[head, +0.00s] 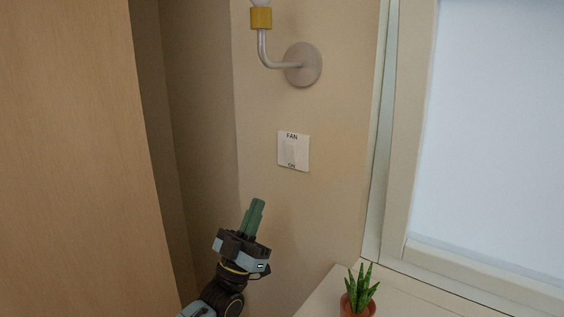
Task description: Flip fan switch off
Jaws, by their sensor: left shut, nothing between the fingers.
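The fan switch (293,151) is a white square plate on the beige wall, in the middle of the head view. It reads "FAN" at the top and "ON" at the bottom. The tilt of its rocker is too faint to tell. My left gripper (257,203) is below and a little left of the switch, apart from it. Its green fingers are shut together, empty, and point upward. My right gripper is not in view.
A wall lamp (302,64) is mounted above the switch. A potted plant (359,292) stands on a pale surface (325,296) at the lower right. A wooden panel (75,160) fills the left side. A framed bright pane (500,130) is at the right.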

